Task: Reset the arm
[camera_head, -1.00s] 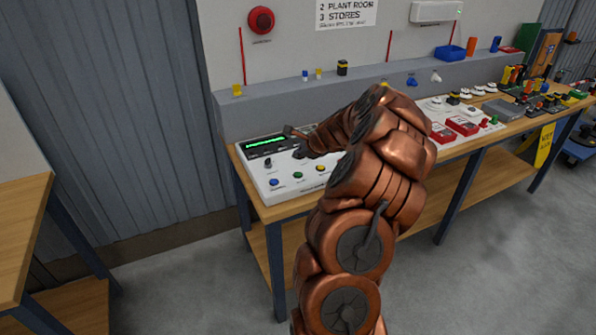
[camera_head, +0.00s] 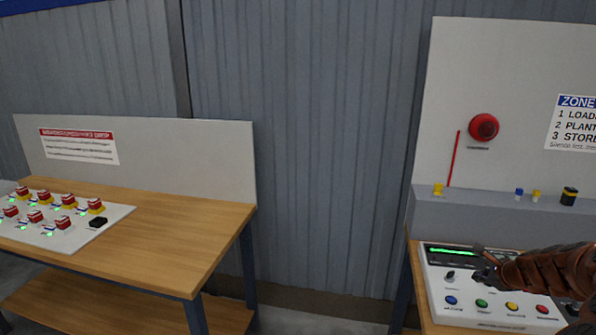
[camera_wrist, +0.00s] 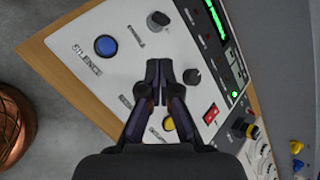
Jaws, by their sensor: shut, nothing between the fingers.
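My arm (camera_head: 548,271) reaches in from the right edge of the head view, out over a white control panel (camera_head: 435,312). My gripper (camera_head: 482,268) is at its end. In the wrist view my gripper (camera_wrist: 158,68) is shut and empty, its fingertips together above the panel face (camera_wrist: 128,72). They lie between a blue button (camera_wrist: 106,45) marked SILENCE and a dark knob (camera_wrist: 192,76). I cannot tell whether the tips touch the panel. The fingers hide part of the panel between the blue button and a yellow button (camera_wrist: 168,124).
The panel also has a green-lit display (camera_head: 452,252) and a red button (camera_head: 542,309). A grey ledge (camera_head: 440,215) with small items runs behind it. At left, a wooden table (camera_head: 170,235) holds a board (camera_head: 80,228) of several red-topped devices. A gap separates the benches.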

